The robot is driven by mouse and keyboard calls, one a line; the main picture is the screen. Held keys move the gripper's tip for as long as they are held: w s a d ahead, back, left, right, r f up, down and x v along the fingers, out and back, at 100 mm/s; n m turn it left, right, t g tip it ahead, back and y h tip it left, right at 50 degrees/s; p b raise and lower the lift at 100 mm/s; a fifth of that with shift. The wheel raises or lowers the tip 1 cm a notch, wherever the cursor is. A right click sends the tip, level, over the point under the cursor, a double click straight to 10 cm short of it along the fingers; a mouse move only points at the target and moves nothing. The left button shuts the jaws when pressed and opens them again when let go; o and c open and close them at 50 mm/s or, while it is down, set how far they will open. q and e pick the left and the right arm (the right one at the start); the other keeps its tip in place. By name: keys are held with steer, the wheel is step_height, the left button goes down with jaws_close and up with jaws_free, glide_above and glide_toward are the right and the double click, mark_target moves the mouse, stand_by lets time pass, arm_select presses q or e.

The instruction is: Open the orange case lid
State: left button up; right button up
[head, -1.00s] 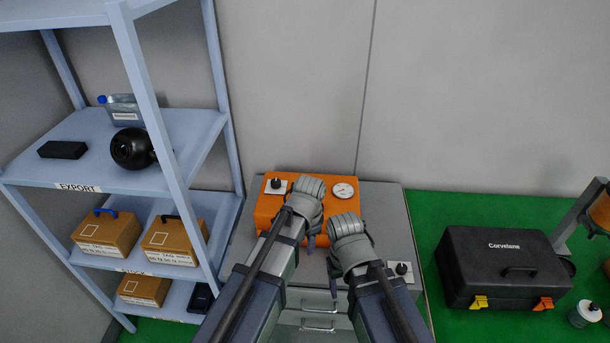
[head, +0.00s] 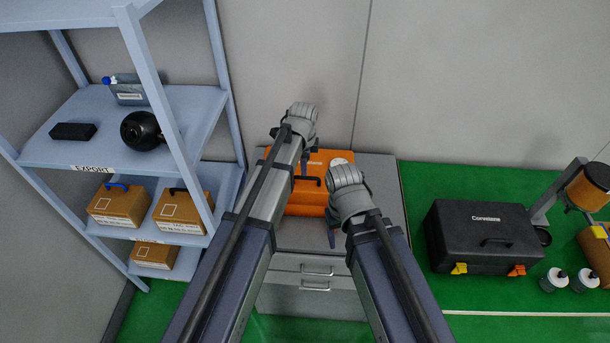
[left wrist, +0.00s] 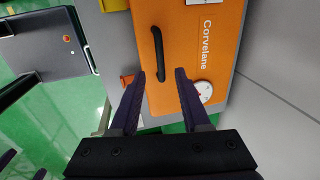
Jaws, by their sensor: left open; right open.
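The orange case (head: 310,197) lies on the grey drawer cabinet, partly hidden by my arms. Its lid looks shut. In the left wrist view the orange case (left wrist: 190,45) shows a black handle (left wrist: 158,52), a yellow latch (left wrist: 113,4) and an orange latch (left wrist: 127,80) at its edge; whether the latches are fastened I cannot tell. My left gripper (head: 288,150) is open and empty above the case; its fingers (left wrist: 160,75) point at the lid near the handle. My right gripper (head: 335,217) is open beside the case's right front, its fingers partly hidden.
The grey cabinet (head: 380,178) has bare top right of the case. A blue-grey shelf rack (head: 190,105) stands close on the left. A black case (head: 480,238) sits on the green bench (head: 440,183) at right. The wall is close behind.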

mark_target(305, 178)
arm_select(q)
steer(key=f+b, duration=0.3)
steer(key=w+f+b, duration=0.1)
steer(key=f+b, duration=0.2)
steer(key=shift+w+f, duration=0.15)
steer(key=shift+f, duration=0.25)
steer(key=shift+r, duration=0.1)
steer(key=shift+c, duration=0.4)
jaws_close()
stand_by(0.6)
